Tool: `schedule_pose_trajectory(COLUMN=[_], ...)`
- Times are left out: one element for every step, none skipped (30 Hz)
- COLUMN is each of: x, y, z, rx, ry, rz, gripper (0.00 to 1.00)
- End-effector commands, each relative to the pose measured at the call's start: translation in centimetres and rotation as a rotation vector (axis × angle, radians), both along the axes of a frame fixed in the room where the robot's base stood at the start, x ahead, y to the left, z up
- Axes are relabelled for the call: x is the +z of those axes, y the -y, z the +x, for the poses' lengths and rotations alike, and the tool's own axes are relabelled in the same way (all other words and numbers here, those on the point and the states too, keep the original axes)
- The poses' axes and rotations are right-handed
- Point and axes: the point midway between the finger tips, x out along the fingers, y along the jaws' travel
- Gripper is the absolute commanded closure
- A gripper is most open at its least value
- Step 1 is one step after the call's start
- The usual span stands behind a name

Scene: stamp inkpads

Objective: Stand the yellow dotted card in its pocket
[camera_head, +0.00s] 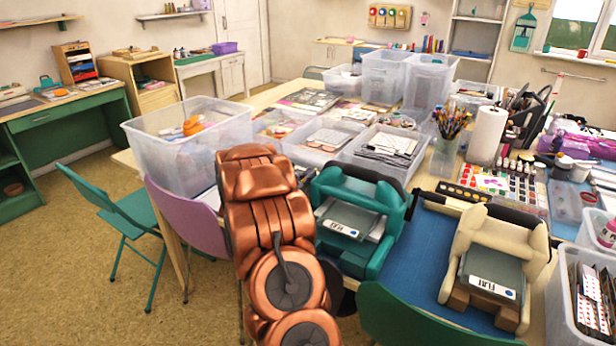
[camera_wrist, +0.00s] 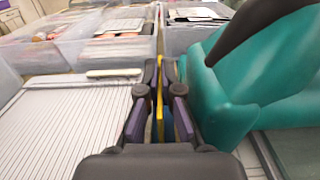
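In the wrist view a thin yellow strip (camera_wrist: 160,90), seen edge-on, stands upright between the two dark fingertips of my gripper (camera_wrist: 160,78). It looks like the yellow card; its face and any dots are hidden. The fingers are close together and look shut on it. A bit of blue shows beside it, lower down between the purple inner pads. My copper-coloured arm hides the gripper in the head view. No yellow dotted card shows there. A clear bin (camera_head: 562,300) at the bottom right holds several dotted cards (camera_head: 594,305). I cannot tell which place is the card's pocket.
A teal machine (camera_head: 383,195) stands right of my arm; in the wrist view its teal body (camera_wrist: 222,95) is close beside the right finger. A cream machine (camera_head: 500,238) stands on a blue mat (camera_head: 408,285). Clear bins (camera_head: 178,165) fill the table behind. A ribbed board (camera_wrist: 65,125) lies at left.

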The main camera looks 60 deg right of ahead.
Motion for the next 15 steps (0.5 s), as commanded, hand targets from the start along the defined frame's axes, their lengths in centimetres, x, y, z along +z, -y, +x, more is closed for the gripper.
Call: schedule_pose_trajectory(x=[0.01, 0.01, -0.05, -0.14, -0.24, -0.36, -0.43, -0.29, -0.27, -0.26, -0.27, -0.27, -0.27, -0.26, -0.26], y=[0.0, 0.0, 0.0, 0.0, 0.0, 0.0, -0.01, -0.02, -0.01, -0.01, -0.01, -0.01, -0.01, -0.01, -0.01], z=[0.0, -0.01, -0.01, -0.01, -0.01, -0.01, 0.0, 0.01, 0.0, 0.0, 0.0, 0.0, -0.01, 0.0, -0.01], rx=[0.0, 0.0, 0.0, 0.0, 0.0, 0.0, 0.0, 0.0, 0.0, 0.0, 0.0, 0.0, 0.0, 0.0, 0.0], ry=[0.0, 0.0, 0.0, 0.0, -0.001, -0.001, -0.001, -0.001, -0.001, -0.001, -0.001, -0.001, -0.001, 0.0, -0.001], rz=[0.0, 0.0, 0.0, 0.0, 0.0, -0.001, -0.001, 0.0, 0.0, 0.0, 0.0, 0.0, 0.0, 0.0, 0.0], gripper=[1.0, 1.0, 1.0, 1.0, 1.0, 1.0, 1.0, 0.94, 0.9, 0.87, 0.84, 0.83, 0.83, 0.83, 0.83])
